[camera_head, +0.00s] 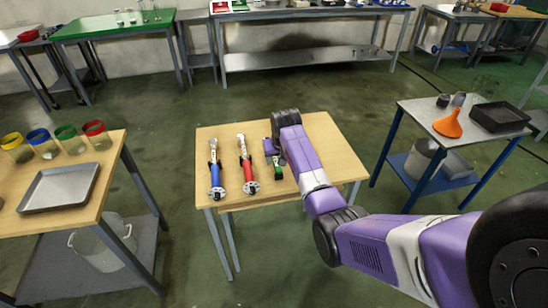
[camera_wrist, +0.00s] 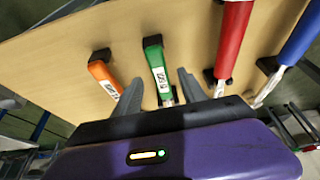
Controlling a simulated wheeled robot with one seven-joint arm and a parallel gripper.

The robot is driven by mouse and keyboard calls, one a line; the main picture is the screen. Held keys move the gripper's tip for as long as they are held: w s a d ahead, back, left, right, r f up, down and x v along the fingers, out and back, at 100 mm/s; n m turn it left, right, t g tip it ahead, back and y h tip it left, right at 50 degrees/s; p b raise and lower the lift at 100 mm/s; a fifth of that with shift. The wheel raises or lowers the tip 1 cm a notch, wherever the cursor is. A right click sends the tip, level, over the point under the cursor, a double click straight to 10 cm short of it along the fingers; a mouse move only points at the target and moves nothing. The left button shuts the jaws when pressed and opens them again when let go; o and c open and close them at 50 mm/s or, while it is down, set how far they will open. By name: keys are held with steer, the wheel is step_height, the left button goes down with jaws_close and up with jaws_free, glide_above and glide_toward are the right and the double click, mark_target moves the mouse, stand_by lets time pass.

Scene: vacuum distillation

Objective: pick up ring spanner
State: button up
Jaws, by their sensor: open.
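Several tools with coloured handles lie on the wooden table (camera_head: 222,140); I cannot tell for sure which is the ring spanner. The green-handled tool (camera_wrist: 155,58) lies between the spread fingers of my gripper (camera_wrist: 160,78), and its metal end is partly hidden by the gripper body. It also shows in the head view (camera_head: 277,168) below my gripper (camera_head: 271,147). My gripper is open, and no contact with the tool shows. The orange-handled tool (camera_wrist: 104,78) lies left of the fingers in the wrist view, its metal end hidden.
The red-handled tool (camera_head: 248,170) and the blue-handled tool (camera_head: 215,175) lie to the left on the same table. Dark holders support the handles. A side table with an orange funnel (camera_head: 448,124) stands right. A table with a metal tray (camera_head: 60,187) stands left.

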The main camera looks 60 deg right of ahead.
mark_target(276, 163)
steer(key=shift+x, duration=2.1)
jaws_close()
steer(key=shift+r, duration=0.1)
